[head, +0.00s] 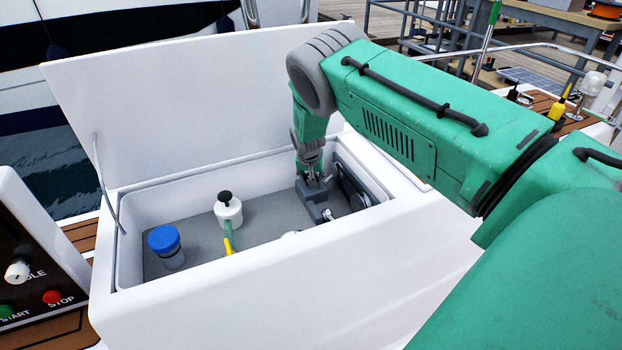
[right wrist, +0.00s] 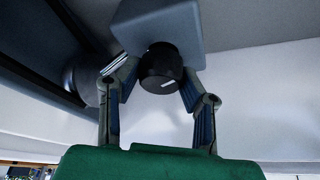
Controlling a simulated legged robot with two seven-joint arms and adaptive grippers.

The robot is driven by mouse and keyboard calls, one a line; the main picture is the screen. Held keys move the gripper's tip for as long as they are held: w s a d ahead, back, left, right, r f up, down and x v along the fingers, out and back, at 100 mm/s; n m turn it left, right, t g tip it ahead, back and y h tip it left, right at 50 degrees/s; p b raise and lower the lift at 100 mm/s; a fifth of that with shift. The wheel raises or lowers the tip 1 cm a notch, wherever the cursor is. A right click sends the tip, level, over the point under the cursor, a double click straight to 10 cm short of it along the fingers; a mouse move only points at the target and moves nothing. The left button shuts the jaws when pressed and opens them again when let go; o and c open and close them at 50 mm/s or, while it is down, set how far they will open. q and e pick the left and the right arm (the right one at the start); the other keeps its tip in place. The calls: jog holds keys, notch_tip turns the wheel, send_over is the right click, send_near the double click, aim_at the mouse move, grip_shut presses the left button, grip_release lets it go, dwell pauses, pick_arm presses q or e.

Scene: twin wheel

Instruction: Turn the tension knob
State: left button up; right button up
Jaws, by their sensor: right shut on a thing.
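The tension knob (right wrist: 160,68) is a dark round knob on the face of a grey block (right wrist: 158,25) in the right wrist view. My right gripper (right wrist: 158,82) is shut on it, one finger on each side. In the head view my right gripper (head: 314,178) reaches down into the open white locker, at the grey unit (head: 318,213) on its floor. The knob itself is hidden there by the gripper. My left gripper is in neither view.
The locker (head: 210,290) has high walls and a raised lid (head: 190,100) behind my arm. Inside stand a blue-capped jar (head: 164,240) and a white canister (head: 228,210) with a black top. A panel with START and STOP buttons (head: 30,285) stands at the left.

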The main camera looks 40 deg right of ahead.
jog(key=shift+a+f+m, duration=0.1)
jog(key=shift+m, duration=0.3)
jog(key=o, duration=1.1)
jog(key=shift+o, duration=0.2)
jog(key=shift+a+r, duration=0.1)
jog(key=shift+r, duration=0.35)
jog(key=v, duration=1.1)
jog(key=shift+f, duration=0.1)
